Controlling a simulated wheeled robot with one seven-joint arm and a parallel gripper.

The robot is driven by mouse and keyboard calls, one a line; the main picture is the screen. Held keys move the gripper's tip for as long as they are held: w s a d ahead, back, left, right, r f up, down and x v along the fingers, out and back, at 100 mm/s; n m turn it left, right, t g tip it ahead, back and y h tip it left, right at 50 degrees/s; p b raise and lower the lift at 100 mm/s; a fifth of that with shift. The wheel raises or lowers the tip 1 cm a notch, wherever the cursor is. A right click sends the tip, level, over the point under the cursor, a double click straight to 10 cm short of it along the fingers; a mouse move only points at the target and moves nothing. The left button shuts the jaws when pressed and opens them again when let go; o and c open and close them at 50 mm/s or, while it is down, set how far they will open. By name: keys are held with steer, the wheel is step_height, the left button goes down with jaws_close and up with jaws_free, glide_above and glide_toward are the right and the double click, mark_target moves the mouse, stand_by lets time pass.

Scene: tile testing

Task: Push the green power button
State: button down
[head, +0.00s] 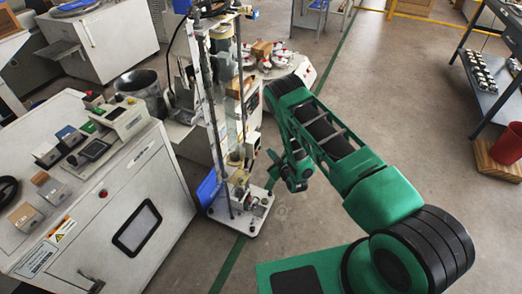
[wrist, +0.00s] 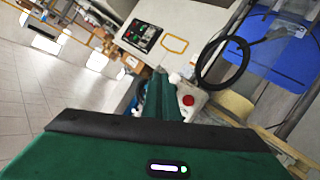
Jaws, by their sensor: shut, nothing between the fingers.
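My gripper (head: 296,180) is at the end of my green arm, in open air to the right of the tall clear-columned rig (head: 228,110). It is shut and holds nothing. In the wrist view the gripper (wrist: 165,92) points away from the camera, largely hidden by my green wrist body. A dark control panel with small green and red spots (wrist: 141,36) is on a pale machine at the upper left of the wrist view, apart from the gripper. It also seems to show in the head view (head: 252,101). Which spot is the green power button is too small to tell.
A round red button (wrist: 188,100) shows just right of the gripper in the wrist view. A white console (head: 165,205) with sample blocks stands at left. A dark-topped bench (head: 490,75) and a red bucket (head: 508,145) are at right. The middle floor is clear.

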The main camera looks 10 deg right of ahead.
steer(key=shift+s+d, duration=0.6)
steer(key=shift+d, duration=0.2)
steer(key=shift+s+d, duration=0.55)
steer(key=shift+d, duration=0.25)
steer(key=w+d+r+m+g+h, duration=0.1)
steer(key=w+d+r+g, duration=0.15)
steer(key=r, duration=0.45)
steer(key=w+d+r+m+g+h, duration=0.1)
steer(key=w+d+r+m, duration=0.1)
steer(key=d+r, duration=0.35)
steer(key=s+d+r+m+g+h, duration=0.1)
steer(key=s+d+r+m+g, duration=0.15)
steer(key=s+r, duration=0.4)
steer(key=s+d+r+m+g+h, duration=0.1)
steer(key=s+d+r, duration=0.3)
steer(key=r, duration=0.5)
steer(key=s+d+r+m+g, duration=0.1)
steer(key=s+d+r+g, duration=0.15)
steer(key=s+r, duration=0.4)
steer(key=s+r+m+g, duration=0.1)
steer(key=s+r, duration=0.3)
steer(key=s, duration=0.7)
steer(key=s+a+r+m+g+y, duration=0.1)
steer(key=s+r+m+g, duration=0.1)
steer(key=s, duration=1)
steer(key=s+r+m+g, duration=0.2)
steer(key=s+r, duration=0.5)
steer(key=s, duration=0.5)
steer(key=shift+a+m, duration=0.15)
steer(key=shift+m, duration=0.6)
